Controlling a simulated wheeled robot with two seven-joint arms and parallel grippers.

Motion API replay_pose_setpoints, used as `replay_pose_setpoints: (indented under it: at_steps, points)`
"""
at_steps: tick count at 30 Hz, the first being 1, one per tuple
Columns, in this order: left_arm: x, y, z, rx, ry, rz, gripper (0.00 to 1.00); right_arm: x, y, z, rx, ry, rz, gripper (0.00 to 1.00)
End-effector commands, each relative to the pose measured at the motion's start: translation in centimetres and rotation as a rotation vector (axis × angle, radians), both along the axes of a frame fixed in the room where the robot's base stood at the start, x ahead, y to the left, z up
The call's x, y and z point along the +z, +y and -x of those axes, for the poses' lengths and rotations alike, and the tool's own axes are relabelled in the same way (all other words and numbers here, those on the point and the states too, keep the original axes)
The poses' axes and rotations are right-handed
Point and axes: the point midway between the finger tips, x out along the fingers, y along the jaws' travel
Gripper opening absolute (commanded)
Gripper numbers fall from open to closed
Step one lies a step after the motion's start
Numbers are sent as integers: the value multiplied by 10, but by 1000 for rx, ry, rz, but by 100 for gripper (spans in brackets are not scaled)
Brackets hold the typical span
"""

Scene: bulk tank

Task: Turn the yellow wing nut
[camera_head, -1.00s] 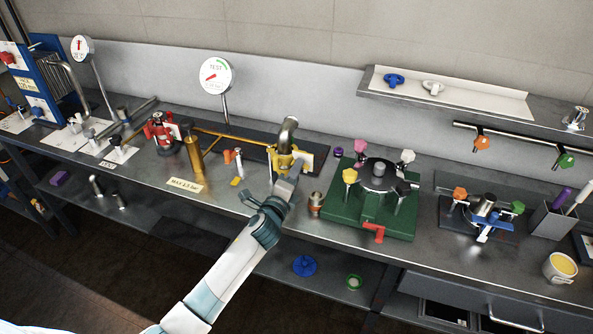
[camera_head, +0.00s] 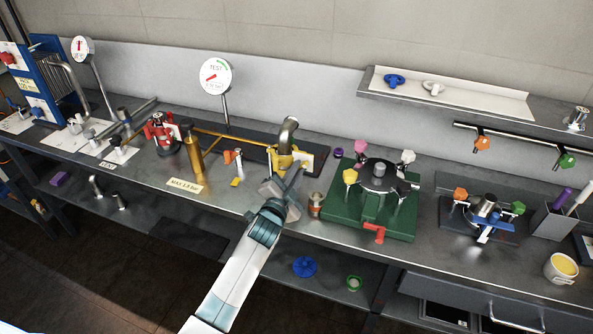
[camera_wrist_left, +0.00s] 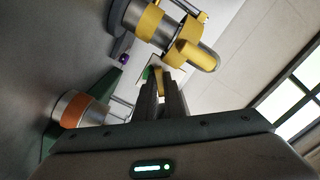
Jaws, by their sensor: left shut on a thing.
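The yellow wing nut (camera_wrist_left: 159,76) shows as a small yellow piece between my fingertips in the left wrist view. It sits beside the yellow clamp (camera_wrist_left: 185,47) on the steel pipe. In the head view my left gripper (camera_head: 297,174) reaches to the right side of the yellow clamp (camera_head: 281,161) and covers the nut. In the left wrist view the left gripper (camera_wrist_left: 160,88) has its fingers close together, shut on the nut. Most of the nut is hidden by the fingers. My right gripper is not in view.
A small steel cylinder with an orange band (camera_head: 315,203) stands close right of my left gripper. Right of it is the green fixture (camera_head: 400,228) with coloured knobs, including another yellow one (camera_head: 350,176). The test gauge (camera_head: 215,77) stands behind.

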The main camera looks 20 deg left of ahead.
Motion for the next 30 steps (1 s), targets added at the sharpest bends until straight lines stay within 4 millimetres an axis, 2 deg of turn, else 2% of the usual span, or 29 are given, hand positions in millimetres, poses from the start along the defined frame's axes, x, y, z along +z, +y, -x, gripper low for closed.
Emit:
replay_pose_setpoints:
  at_steps: [18,30]
  points:
    - [-3,-2,0,1,22,565,0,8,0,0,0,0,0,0]
    - [-3,-4,0,1,28,739,0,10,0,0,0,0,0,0]
